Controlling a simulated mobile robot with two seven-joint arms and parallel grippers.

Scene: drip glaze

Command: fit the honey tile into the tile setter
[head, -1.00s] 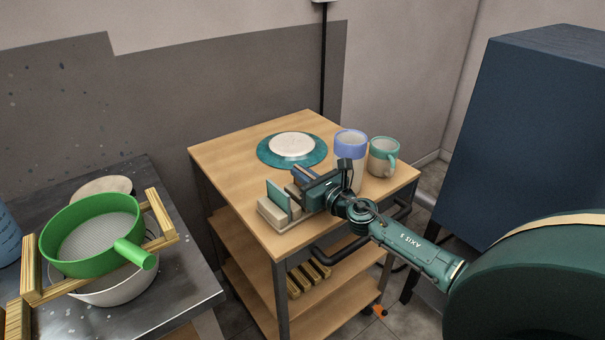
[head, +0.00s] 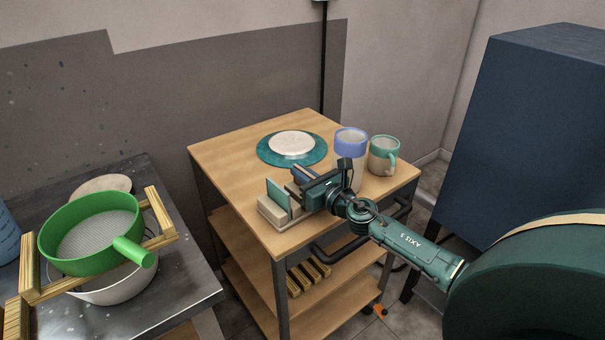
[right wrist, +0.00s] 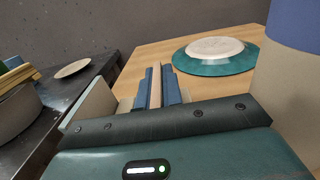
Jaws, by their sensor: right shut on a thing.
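The tile setter (head: 272,213) is a pale beige slotted block near the front left corner of the wooden cart top. A teal tile (head: 278,194) stands upright in it; a pale upright plate (right wrist: 92,108) at left in the right wrist view appears to be this tile. My right gripper (head: 299,178) is over the setter's right part, shut on a thin upright tile, the honey tile (right wrist: 156,88), seen nearly edge-on between the blue fingers. Its lower edge is hidden, so I cannot tell whether it sits in a slot. My left gripper is not in view.
A teal plate with a pale disc (head: 292,146) lies behind the setter. A blue-rimmed cup (head: 350,142) and a teal-rimmed mug (head: 383,156) stand close behind and right of my gripper. A green sieve (head: 92,233) is on the left bench. The cart's left top is clear.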

